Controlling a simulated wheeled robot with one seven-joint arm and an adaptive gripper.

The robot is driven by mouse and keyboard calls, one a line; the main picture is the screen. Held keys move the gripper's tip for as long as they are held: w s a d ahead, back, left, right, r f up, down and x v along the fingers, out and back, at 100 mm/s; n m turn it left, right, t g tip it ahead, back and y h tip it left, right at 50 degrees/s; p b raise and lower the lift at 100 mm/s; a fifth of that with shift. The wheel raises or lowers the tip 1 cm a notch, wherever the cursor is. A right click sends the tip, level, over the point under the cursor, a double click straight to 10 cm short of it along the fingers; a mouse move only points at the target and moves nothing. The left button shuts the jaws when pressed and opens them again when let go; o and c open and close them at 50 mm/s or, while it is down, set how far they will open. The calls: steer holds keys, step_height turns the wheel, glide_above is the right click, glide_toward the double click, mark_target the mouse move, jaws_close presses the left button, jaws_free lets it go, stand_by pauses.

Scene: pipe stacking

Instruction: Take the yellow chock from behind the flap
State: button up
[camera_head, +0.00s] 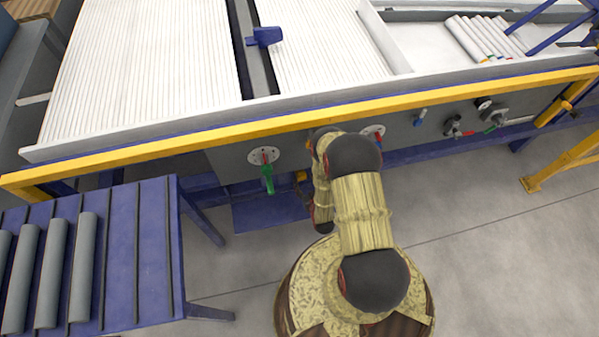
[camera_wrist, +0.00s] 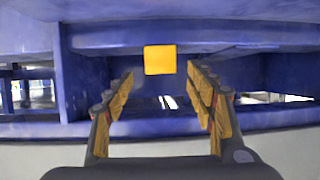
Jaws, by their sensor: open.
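The yellow chock (camera_wrist: 160,60) shows in the wrist view as a plain square block at upper middle, against a blue beam. My gripper (camera_wrist: 160,82) is open and empty, with its yellow-padded fingers spread to the left and right of the chock's line. The chock appears beyond the fingertips, not between the pads. In the head view my arm bends down in front of the machine and hides most of the gripper. A small orange-yellow patch (camera_head: 301,176) shows beside the arm; I cannot tell whether it is the chock. I cannot make out the flap clearly.
Blue frame walls and a lower blue rail (camera_wrist: 60,130) surround the recess in the wrist view. In the head view, a yellow rail (camera_head: 200,136) runs above the machine's front, with a green-handled valve (camera_head: 267,172) left of my arm. A blue rack (camera_head: 155,250) with grey pipes stands left.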

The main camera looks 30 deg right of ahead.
mark_target(301, 174)
steer(key=shift+b+x, duration=1.5)
steer(key=shift+x, duration=1.7)
steer(key=shift+r, duration=0.2)
steer(key=shift+c, duration=1)
steer(key=c, duration=1.1)
